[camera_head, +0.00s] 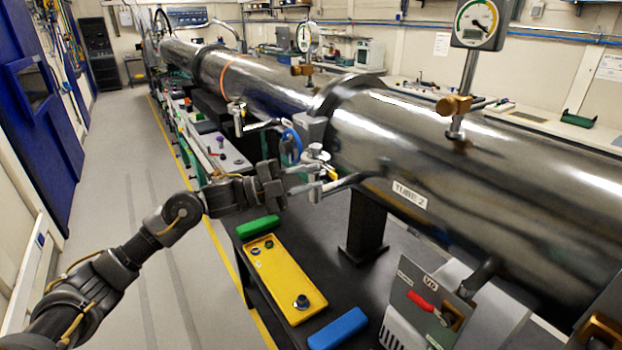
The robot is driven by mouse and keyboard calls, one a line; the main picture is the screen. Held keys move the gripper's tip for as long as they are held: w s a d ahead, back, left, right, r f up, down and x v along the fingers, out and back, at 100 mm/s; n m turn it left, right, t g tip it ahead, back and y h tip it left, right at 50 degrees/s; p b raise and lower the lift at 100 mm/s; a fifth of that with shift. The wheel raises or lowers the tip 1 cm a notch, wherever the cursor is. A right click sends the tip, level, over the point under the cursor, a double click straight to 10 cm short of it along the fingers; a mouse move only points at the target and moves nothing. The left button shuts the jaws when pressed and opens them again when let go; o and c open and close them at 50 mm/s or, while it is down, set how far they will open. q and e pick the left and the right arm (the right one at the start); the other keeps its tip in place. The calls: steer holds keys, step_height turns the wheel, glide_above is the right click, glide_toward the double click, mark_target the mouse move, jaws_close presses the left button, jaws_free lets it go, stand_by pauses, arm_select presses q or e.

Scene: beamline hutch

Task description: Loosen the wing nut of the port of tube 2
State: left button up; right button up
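Tube 2 (480,190) is the large shiny steel cylinder with a "TUBE 2" label on its side. Its port (316,165) is a small metal fitting at the near side, by the tube's flange. A bent metal pipe joins it to the tube. The wing nut is too small to make out clearly at the port. My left gripper (308,179) reaches in from the left, its fingertips right beside the port. Its two fingers look spread apart; whether they touch the port I cannot tell. My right gripper is not in view.
A yellow tray (283,285) with small round parts lies on the dark bench below. A green block (258,227) and a blue block (338,329) lie beside it. A panel with a red lever (420,301) stands at lower right. A gauge (477,22) rises above the tube.

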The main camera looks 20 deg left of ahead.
arm_select(q)
steer(key=b+v, duration=0.4)
steer(key=v, duration=0.7)
steer(key=shift+b, duration=0.3)
steer(key=shift+d, duration=0.1)
